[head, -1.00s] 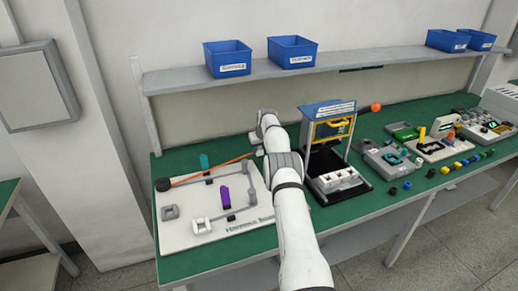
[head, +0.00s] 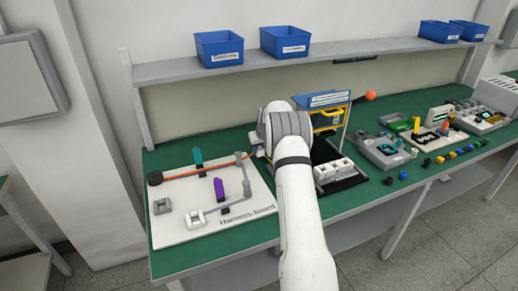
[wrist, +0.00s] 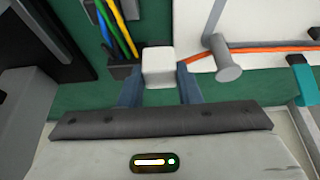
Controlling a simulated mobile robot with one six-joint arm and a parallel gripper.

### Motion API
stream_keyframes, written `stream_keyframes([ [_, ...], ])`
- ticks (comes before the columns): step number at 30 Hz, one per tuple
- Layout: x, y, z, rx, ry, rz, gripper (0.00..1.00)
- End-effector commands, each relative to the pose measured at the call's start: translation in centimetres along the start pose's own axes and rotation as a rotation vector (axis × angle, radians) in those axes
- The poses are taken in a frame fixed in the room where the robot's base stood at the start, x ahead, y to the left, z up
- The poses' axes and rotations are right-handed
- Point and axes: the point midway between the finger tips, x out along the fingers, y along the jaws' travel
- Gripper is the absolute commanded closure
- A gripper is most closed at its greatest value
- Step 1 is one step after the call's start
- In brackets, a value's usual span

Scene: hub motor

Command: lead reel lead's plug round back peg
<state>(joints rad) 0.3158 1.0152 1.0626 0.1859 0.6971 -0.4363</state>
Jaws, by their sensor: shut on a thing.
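My gripper (wrist: 159,88) is shut on a small white plug (wrist: 158,66), held between its two blue-grey fingers in the wrist view. The orange lead (wrist: 270,49) runs right from near the plug, past the shaft of a grey round-headed peg (wrist: 228,72). I cannot tell if the lead touches the peg. In the head view the lead (head: 190,172) comes from the black reel (head: 154,178) on the white board (head: 175,232), past the teal piece (head: 198,159), to the back peg (head: 240,158). My arm hides the gripper and plug there.
A purple piece (head: 219,188), a grey block (head: 164,205) and a white connector (head: 197,219) are on the board. A stand with a blue top (head: 320,98) is close right of my arm; coloured cables (wrist: 117,30) show beside the plug. A shelf (head: 190,68) runs above.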

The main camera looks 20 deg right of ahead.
Motion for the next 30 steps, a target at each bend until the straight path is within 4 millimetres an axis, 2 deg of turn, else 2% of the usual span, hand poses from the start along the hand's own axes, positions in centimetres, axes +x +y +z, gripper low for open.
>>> stream_keyframes([
  [5, -0.3, -0.2, 1.0, 0.000, 0.001, 0.000, 0.93],
  [15, -1.7, -1.0, 4.7, -0.001, 0.000, 0.000, 0.93],
  [30, -2.1, -1.1, 5.0, -0.001, 0.000, 0.000, 0.93],
])
